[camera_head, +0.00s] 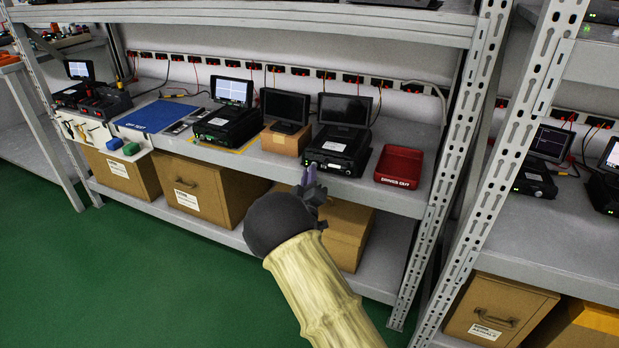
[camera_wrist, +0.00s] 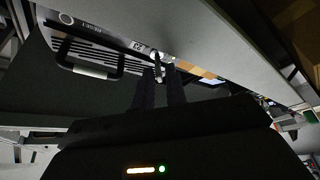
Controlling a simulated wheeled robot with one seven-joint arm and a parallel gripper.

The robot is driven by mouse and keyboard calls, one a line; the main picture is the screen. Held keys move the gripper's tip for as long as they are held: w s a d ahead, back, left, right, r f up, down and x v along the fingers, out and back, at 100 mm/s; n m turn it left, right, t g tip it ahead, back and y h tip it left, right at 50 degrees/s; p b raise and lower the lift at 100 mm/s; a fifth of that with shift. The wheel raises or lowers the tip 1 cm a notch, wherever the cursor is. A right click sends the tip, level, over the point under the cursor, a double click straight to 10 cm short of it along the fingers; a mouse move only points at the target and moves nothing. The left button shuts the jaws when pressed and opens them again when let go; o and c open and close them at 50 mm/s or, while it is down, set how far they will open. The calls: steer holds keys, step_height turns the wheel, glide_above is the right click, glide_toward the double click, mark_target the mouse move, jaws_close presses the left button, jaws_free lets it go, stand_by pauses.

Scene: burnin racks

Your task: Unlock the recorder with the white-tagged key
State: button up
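The recorder (camera_head: 338,150) is a black unit on the shelf, with a dark monitor (camera_head: 345,110) on top. Its front, with a handle (camera_wrist: 92,70) and vent slots, fills the upper left of the wrist view. My gripper (camera_head: 311,184) is just in front of the recorder's front face. In the wrist view its fingers (camera_wrist: 164,80) are close together on a small silvery piece, which looks like the key (camera_wrist: 158,68), at the recorder's front. The key's tag colour and how deep the key sits are too small to tell.
A red tray (camera_head: 399,167) stands right of the recorder. A small monitor on a cardboard box (camera_head: 284,140) and another recorder (camera_head: 226,124) stand to the left. A key board (camera_head: 84,130) hangs at the far left shelf edge. A slotted rack post (camera_head: 455,150) rises at right.

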steer(key=shift+w+r, duration=0.15)
steer(key=shift+w, duration=0.2)
jaws_close()
steer(key=shift+m+b, duration=0.35)
steer(key=shift+m, duration=0.25)
steer(key=m+g+h+b, duration=0.1)
steer(key=m+h+b, duration=0.1)
steer(key=m, duration=0.6)
steer(key=m+g+h+b, duration=0.1)
steer(key=m+h+b, duration=0.1)
steer(key=m+h, duration=0.3)
steer(key=m+g+h+b, duration=0.1)
steer(key=m+h, duration=0.3)
steer(key=m, duration=0.7)
steer(key=shift+a+f+g+b, duration=0.25)
steer(key=shift+g+b, duration=0.15)
steer(key=shift+b, duration=0.45)
